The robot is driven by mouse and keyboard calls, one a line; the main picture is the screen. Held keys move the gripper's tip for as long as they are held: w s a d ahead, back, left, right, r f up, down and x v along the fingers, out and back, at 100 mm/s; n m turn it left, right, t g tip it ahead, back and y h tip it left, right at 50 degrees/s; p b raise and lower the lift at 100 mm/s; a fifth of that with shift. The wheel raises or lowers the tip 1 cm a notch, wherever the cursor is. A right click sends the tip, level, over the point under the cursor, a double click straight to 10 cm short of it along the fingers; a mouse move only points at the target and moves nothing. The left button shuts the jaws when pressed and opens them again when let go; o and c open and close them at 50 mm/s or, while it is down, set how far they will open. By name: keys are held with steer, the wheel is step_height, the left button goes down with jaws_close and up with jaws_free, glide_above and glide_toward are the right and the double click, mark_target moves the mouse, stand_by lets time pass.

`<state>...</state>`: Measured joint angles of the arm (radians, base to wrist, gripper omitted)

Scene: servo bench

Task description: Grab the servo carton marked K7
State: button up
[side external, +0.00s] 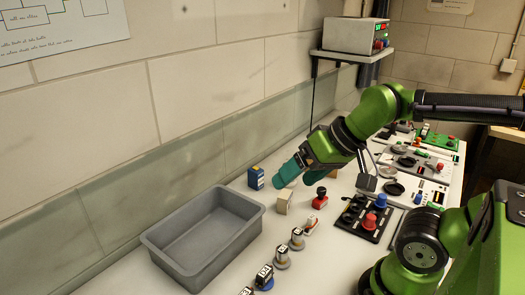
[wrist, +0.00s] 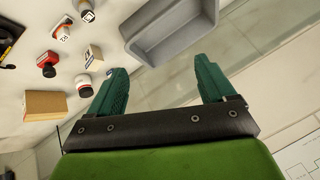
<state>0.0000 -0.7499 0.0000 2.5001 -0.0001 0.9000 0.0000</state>
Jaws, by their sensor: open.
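No K7 mark is readable in either view. The brown box shows in the wrist view (wrist: 45,105), left of my fingers. My gripper (side external: 294,182) is open, with teal fingers above the bench near the blue and cream boxes. In the wrist view the space between the fingertips (wrist: 162,68) is empty.
A grey open bin (side external: 160,238) stands at the left by the wall and looks empty. Several small labelled parts (side external: 282,258) stand in a row right of it. A red-topped part (side external: 320,198) and a black panel with knobs (side external: 368,218) lie further right.

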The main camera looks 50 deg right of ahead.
steer(key=w+d+f+g+h, duration=0.1)
steer(key=w+d+f+g, duration=0.3)
steer(key=w+d, duration=0.45)
steer(key=n+g+h, duration=0.1)
steer(key=n+g, duration=0.2)
steer(key=n, duration=0.4)
glide_above(285, 194)
step_height(285, 194, down, 3)
steer(key=f, duration=1)
steer(key=shift+s+d+f, duration=0.2)
steer(key=shift+w+a+f, duration=0.1)
steer(key=shift+f, duration=1.45)
steer(key=shift+w+a+f, duration=0.1)
steer(key=shift+f, duration=1.4)
steer(key=shift+c, duration=0.2)
steer(key=c, duration=1)
steer(key=shift+r, duration=0.1)
